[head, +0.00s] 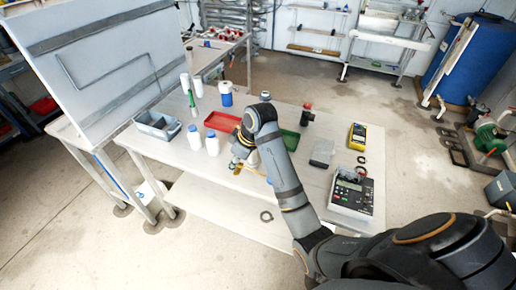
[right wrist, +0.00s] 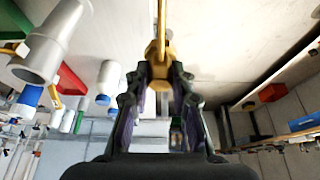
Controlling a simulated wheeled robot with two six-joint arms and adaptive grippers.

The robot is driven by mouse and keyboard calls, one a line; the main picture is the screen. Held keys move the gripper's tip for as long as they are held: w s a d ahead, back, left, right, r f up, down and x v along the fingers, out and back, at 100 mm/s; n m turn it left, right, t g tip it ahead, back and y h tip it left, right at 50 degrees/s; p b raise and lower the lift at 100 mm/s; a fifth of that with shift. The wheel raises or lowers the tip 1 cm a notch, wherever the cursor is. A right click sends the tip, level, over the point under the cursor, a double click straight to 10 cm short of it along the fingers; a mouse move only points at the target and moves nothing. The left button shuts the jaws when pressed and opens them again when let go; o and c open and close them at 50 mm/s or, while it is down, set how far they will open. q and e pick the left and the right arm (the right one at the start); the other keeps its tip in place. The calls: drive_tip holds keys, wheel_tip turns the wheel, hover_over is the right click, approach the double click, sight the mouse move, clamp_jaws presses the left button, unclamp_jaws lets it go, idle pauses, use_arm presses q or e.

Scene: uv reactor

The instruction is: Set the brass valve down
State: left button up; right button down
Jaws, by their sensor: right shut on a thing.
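The brass valve (right wrist: 160,52) is a yellow-gold piece with a thin stem. My right gripper (right wrist: 160,82) is shut on it in the right wrist view. In the head view my right gripper (head: 242,152) is over the front part of the white workbench (head: 225,180), near two white bottles. There my wrist hides most of the gripper and valve. I cannot tell whether the valve touches the bench top. My left gripper is not in view.
A red tray (head: 222,122) and a green tray (head: 290,140) flank my wrist. White bottles (head: 212,143) and a grey bin (head: 158,125) stand left. A grey box (head: 322,152), yellow meter (head: 357,136) and control unit (head: 351,193) are right.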

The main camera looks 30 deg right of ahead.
drive_tip(key=w+d+f, duration=0.1)
drive_tip(key=d+f, duration=0.1)
drive_tip(key=d, duration=0.1)
drive_tip(key=d+f+p, duration=0.1)
drive_tip(key=d+f, duration=0.1)
drive_tip(key=d, duration=0.2)
drive_tip(key=w+d+f+p, duration=0.1)
drive_tip(key=d+f, duration=0.2)
drive_tip(key=shift+w+d+f, duration=0.1)
drive_tip(key=shift+w+d, duration=0.1)
drive_tip(key=shift+w, duration=0.15)
drive_tip(key=shift+w+d+f, duration=0.1)
drive_tip(key=shift+d+f, duration=0.1)
drive_tip(key=shift+f, duration=0.35)
drive_tip(key=f+p, duration=0.2)
drive_tip(key=f, duration=0.1)
drive_tip(key=shift+w+d+f, duration=0.1)
drive_tip(key=shift+d, duration=0.25)
drive_tip(key=shift+a+f, duration=0.1)
drive_tip(key=shift+f, duration=0.1)
drive_tip(key=shift+f, duration=0.1)
drive_tip(key=c, duration=1.2)
unclamp_jaws()
drive_tip(key=shift+o, duration=0.2)
